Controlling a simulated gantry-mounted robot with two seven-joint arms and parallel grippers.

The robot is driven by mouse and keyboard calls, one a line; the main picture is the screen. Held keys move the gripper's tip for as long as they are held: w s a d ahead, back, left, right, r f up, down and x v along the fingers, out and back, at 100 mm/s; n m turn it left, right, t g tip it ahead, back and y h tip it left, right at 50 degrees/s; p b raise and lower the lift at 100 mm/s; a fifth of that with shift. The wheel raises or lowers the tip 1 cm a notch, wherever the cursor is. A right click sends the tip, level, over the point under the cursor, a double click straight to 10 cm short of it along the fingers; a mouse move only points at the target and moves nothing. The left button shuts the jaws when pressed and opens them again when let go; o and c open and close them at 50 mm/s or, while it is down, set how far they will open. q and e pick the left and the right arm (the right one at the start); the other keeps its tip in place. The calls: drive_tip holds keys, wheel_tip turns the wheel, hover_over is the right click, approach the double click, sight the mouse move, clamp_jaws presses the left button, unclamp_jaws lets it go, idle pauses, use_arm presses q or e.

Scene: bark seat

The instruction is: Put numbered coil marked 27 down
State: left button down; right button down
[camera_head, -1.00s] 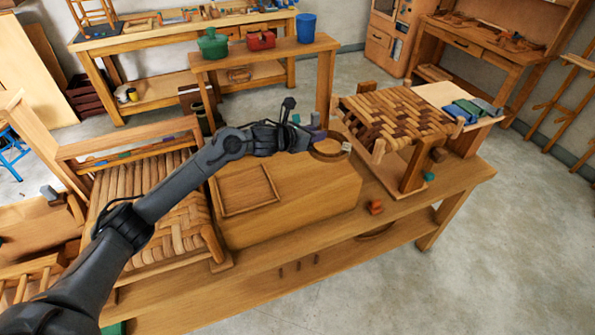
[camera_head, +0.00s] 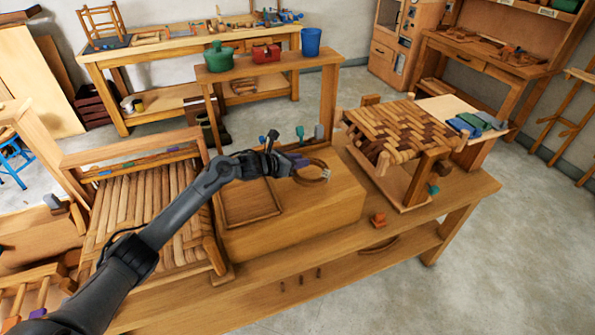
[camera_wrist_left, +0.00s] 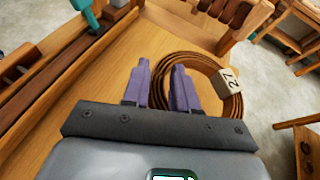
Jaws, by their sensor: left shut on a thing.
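The numbered coil (camera_head: 313,182) is a brown ring of wound strip with a pale tag. The tag reads 27 in the left wrist view, where the coil (camera_wrist_left: 236,108) lies just beyond and right of the fingers. My left gripper (camera_head: 297,161) has purple fingertips, which also show in the left wrist view (camera_wrist_left: 161,70). They are shut on the coil's near left side, partly hiding it. The coil is over the right part of the wooden box top (camera_head: 335,195). I cannot tell whether it touches the wood. My right gripper is not in view.
A shallow framed tray (camera_head: 250,221) is on the box top, left of the coil. Several coloured handles (camera_head: 299,132) stand behind the box. A slatted seat (camera_head: 140,215) is left.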

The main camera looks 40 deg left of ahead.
use_arm(q)
drive_tip(key=shift+a+f, duration=0.1)
drive_tip(key=shift+a, duration=0.1)
drive_tip(key=shift+f, duration=2)
drive_tip(key=shift+b, duration=0.3)
drive_tip(key=shift+f, duration=0.2)
drive_tip(key=c, duration=0.9)
unclamp_jaws()
drive_tip(key=shift+r, duration=0.1)
drive_tip(key=shift+o, duration=0.2)
